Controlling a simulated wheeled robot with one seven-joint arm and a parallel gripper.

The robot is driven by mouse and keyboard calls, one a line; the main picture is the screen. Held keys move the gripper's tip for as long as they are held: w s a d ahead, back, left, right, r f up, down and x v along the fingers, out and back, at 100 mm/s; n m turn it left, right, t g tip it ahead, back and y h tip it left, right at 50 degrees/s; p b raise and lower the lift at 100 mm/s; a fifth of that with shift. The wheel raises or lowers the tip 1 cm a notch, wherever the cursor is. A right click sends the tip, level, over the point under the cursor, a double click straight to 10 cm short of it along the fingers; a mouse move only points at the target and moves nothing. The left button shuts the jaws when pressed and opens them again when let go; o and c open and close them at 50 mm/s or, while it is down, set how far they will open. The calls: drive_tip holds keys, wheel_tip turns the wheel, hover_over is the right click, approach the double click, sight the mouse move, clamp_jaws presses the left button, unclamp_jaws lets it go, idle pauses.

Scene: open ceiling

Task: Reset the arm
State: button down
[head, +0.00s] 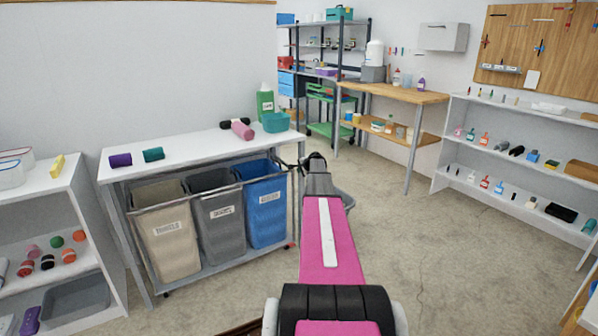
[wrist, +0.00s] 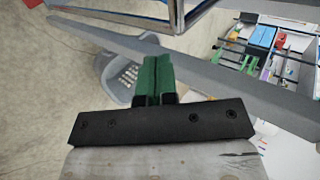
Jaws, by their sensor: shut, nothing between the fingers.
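My arm, pink with a white stripe, reaches forward from the bottom centre of the head view. Its dark far end is beside the right end of the white table (head: 205,150), and the fingertips cannot be made out there. In the wrist view my gripper (wrist: 157,66) shows as two green fingers pressed together on a black bar. They are shut with nothing between them. A grey basket (wrist: 115,72) lies behind the fingers in that view.
Beige (head: 167,230), grey (head: 218,220) and blue (head: 265,205) bins stand under the white table. A white shelf (head: 85,215) is at the left. A wooden-topped table (head: 400,93) and white shelving (head: 520,115) stand at the back right. The concrete floor (head: 400,230) right of my arm is clear.

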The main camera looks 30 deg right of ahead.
drive_tip(key=a+v, duration=0.1)
drive_tip(key=v, duration=0.8)
drive_tip(key=s+a+f+n+g, duration=0.25)
drive_tip(key=s+a, duration=0.35)
drive_tip(key=a, duration=0.4)
drive_tip(key=s+a+f+n+g+y, duration=0.1)
drive_tip(key=s+a+f+n, duration=0.3)
drive_tip(key=a, duration=0.6)
drive_tip(key=s+a+f+n+g, duration=0.2)
drive_tip(key=s+a, duration=0.5)
drive_tip(key=a, duration=0.4)
drive_tip(key=s+a+f+n+g+h, duration=0.1)
drive_tip(key=s+a+n+g, duration=0.1)
drive_tip(key=s+a+n, duration=0.2)
drive_tip(key=s+a+f+n+g+h, duration=0.1)
drive_tip(key=s+a+n+g, duration=0.2)
drive_tip(key=s+a, duration=0.8)
drive_tip(key=s+n, duration=0.1)
drive_tip(key=s, duration=0.6)
drive_tip(key=shift+s+a+f, duration=0.25)
drive_tip(key=shift+s+f, duration=0.05)
drive_tip(key=shift+f, duration=0.05)
drive_tip(key=shift+d, duration=0.1)
